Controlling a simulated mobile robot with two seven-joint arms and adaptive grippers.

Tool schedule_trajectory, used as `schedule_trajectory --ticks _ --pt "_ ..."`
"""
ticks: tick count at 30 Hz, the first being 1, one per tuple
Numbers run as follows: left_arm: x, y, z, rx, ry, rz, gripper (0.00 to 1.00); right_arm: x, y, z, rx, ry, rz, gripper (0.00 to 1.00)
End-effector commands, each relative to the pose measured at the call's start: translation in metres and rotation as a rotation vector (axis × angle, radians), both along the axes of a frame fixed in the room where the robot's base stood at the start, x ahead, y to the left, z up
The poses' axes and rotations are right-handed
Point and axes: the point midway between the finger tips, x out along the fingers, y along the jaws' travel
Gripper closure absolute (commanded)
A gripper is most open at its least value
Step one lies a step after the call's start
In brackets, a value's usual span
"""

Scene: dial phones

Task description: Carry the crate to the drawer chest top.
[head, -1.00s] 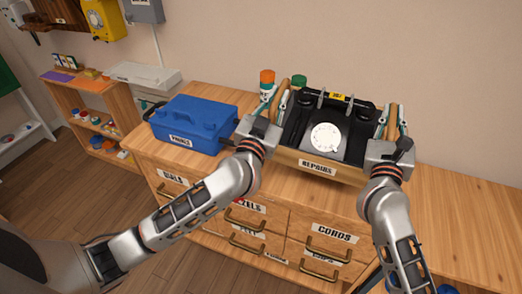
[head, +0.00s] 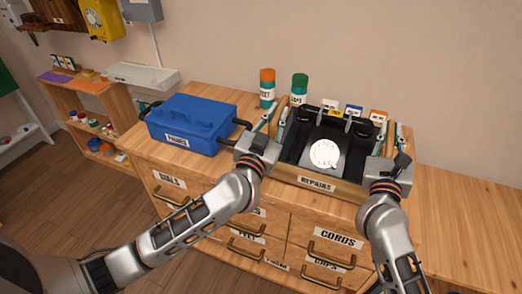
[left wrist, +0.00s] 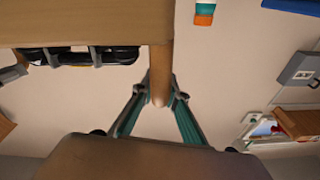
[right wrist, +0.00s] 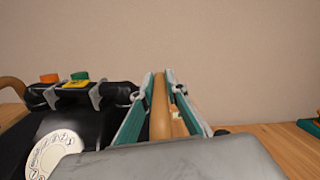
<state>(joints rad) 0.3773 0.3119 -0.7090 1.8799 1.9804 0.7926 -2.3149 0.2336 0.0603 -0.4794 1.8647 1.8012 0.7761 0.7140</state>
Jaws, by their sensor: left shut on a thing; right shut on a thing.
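The wooden crate (head: 279,174), labelled REPAIRS, is at the drawer chest top (head: 210,165), close over or on it; I cannot tell if it touches. A black dial phone (head: 325,153) with a white dial sits in it. My left gripper (head: 268,122) is shut on the crate's left handle, a wooden bar that shows in the left wrist view (left wrist: 158,85). My right gripper (head: 397,140) is shut on the right handle, seen in the right wrist view (right wrist: 159,105). The crate looks about level.
A blue toolbox (head: 190,125) labelled PHONES stands left of the crate. An orange-capped can (head: 267,88) and a green-capped can (head: 299,88) stand behind it, with small boxes (head: 354,111) at the back. The worktop at right (head: 460,200) is bare.

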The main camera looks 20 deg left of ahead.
Motion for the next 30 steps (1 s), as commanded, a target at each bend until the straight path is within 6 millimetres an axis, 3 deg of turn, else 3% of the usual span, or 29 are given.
schedule_trajectory --ticks 2,3,4,17,20,30 --pt "0.000 0.001 -0.001 0.000 -0.004 0.001 1.00 0.000 -0.001 -0.001 -0.001 -0.003 -0.002 1.00" --pt "0.000 0.001 -0.002 0.000 0.001 0.001 0.76 0.000 -0.001 -0.002 -0.001 0.002 -0.001 0.76" --pt "0.000 0.001 -0.001 0.000 0.001 0.001 0.70 0.000 -0.001 -0.002 -0.001 0.001 -0.001 0.70" --pt "-0.005 0.001 -0.004 0.000 0.003 0.001 0.70 0.000 0.000 -0.002 0.000 0.002 0.000 0.70" --pt "-0.017 0.002 -0.006 0.000 0.002 -0.001 0.70 0.000 0.000 -0.002 0.000 0.002 0.000 0.70" --pt "-0.083 0.011 -0.017 0.002 0.004 0.000 0.70 0.000 0.000 -0.003 0.000 0.002 0.000 0.70"
